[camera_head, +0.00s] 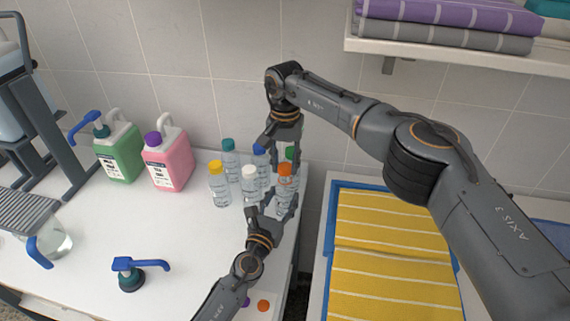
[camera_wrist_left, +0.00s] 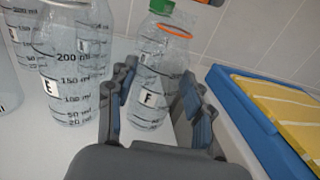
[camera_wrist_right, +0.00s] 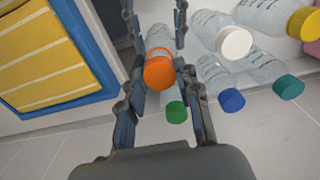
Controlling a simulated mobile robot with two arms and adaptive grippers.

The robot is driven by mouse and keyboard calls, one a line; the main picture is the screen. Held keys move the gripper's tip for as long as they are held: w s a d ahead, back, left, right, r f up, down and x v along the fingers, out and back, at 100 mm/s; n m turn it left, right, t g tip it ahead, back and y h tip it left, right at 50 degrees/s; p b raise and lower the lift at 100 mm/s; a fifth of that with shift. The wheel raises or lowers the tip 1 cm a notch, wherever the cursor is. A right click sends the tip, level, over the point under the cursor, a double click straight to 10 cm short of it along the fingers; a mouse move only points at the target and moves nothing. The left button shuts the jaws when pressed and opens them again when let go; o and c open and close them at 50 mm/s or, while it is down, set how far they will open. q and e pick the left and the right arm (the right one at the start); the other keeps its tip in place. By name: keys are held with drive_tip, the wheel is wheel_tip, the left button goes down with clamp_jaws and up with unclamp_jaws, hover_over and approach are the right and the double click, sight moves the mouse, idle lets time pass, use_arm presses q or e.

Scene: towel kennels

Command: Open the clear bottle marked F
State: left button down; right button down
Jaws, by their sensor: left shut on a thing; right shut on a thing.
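Bottles with white (camera_head: 249,172), yellow (camera_head: 216,168), teal (camera_head: 228,145), blue and green (camera_wrist_right: 176,112) caps stand close by. Green (camera_head: 118,154) and pink (camera_head: 168,163) jugs are at the back. A blue tray with a yellow towel (camera_head: 390,250) lies to the right, across a gap.

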sight(285, 166)
drive_tip(key=shift+r, duration=0.1)
drive_tip(key=shift+r, duration=1.95)
use_arm(q)
drive_tip(key=shift+c, duration=2.3)
unclamp_jaws()
